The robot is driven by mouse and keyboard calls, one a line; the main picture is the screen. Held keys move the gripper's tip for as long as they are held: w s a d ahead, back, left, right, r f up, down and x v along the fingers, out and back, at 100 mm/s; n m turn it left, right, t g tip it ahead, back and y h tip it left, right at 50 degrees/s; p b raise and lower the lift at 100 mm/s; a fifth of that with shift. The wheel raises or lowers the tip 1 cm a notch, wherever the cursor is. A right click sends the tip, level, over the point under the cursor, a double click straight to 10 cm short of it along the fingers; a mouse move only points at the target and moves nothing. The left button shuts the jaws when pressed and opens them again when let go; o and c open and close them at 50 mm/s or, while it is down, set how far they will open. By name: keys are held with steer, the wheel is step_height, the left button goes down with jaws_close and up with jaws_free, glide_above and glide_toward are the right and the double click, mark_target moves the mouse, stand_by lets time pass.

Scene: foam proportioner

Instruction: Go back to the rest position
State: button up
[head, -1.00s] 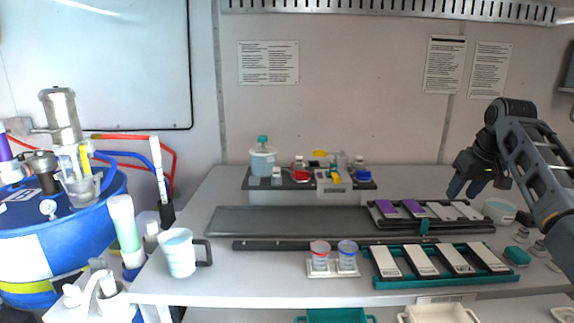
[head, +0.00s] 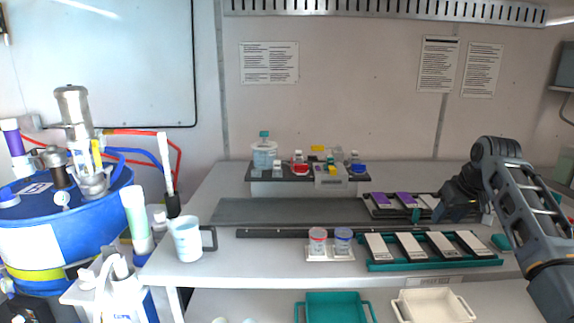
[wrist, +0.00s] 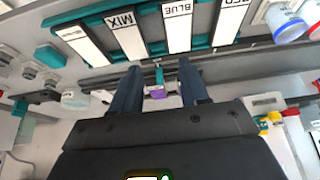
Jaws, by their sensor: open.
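My gripper (head: 452,208) is at the right of the bench in the head view, low over the right part of the black rack (head: 375,212), and covers part of it. In the wrist view my gripper (wrist: 160,75) shows two dark fingers spread apart. A small purple piece (wrist: 157,92) and a teal knob (wrist: 159,74) appear in the gap between them, and neither finger is closed on them. The fingers point towards the teal rack (wrist: 88,57) with its labelled white cards, among them MIX and BLUE.
Two clear cups with red and blue marks stand on a white holder (head: 330,254). A white mug (head: 186,240) is at the left bench edge, beside a blue drum (head: 60,225). A raised shelf (head: 262,187) holds bottles at the back. The grey strip (head: 290,211) is bare.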

steer(key=s+a+f+t, duration=0.1)
steer(key=s+a+f, duration=0.1)
steer(key=f, duration=0.3)
steer(key=s+a+f, duration=0.1)
steer(key=a+f, duration=0.2)
steer(key=f, duration=0.2)
steer(key=s+a+f+t, duration=0.2)
steer(key=s+a+f, duration=0.3)
steer(key=s+f, duration=0.4)
steer(key=s+a+f+t, duration=0.1)
steer(key=s+a+f, duration=0.5)
steer(key=s+f, duration=0.3)
steer(key=s+a+r+m+t, duration=0.1)
steer(key=s+a+r, duration=0.1)
steer(key=s, duration=1)
steer(key=s+a+r+t, duration=0.1)
steer(key=s+t, duration=0.1)
steer(key=s, duration=1)
steer(key=s+r+n+t, duration=0.1)
steer(key=s+r+t, duration=0.2)
steer(key=s+r, duration=1.6)
step_height(320, 180, down, 9)
steer(key=b, duration=1)
steer(key=shift+w+d, duration=0.15)
steer(key=shift+w, duration=0.15)
